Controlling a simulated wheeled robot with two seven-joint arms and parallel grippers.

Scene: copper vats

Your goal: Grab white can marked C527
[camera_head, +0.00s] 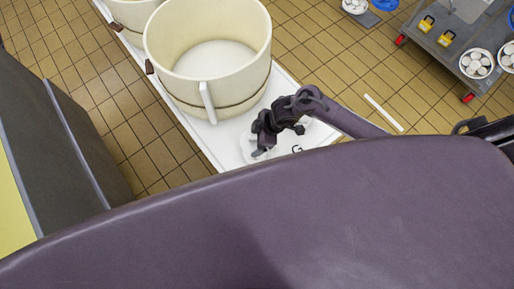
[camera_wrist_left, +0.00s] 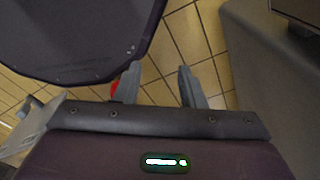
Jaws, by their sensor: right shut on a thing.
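My right gripper (camera_head: 264,144) is at the white bench (camera_head: 204,146), in front of the large cream vat. It is shut on a white can (camera_head: 250,155), mostly hidden behind the fingers. I cannot read any mark on this can, nor tell whether it touches the bench. My left gripper (camera_wrist_left: 158,78) shows in the left wrist view with its two grey fingers apart and nothing between them, above the tiled floor.
The large cream vat (camera_head: 208,45) with a handle stands just behind my right gripper. A second vat (camera_head: 133,14) is at the upper left. A grey cart (camera_head: 437,50) with yellow items and tubs of white cans stands at the upper right. Tiled floor lies between.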

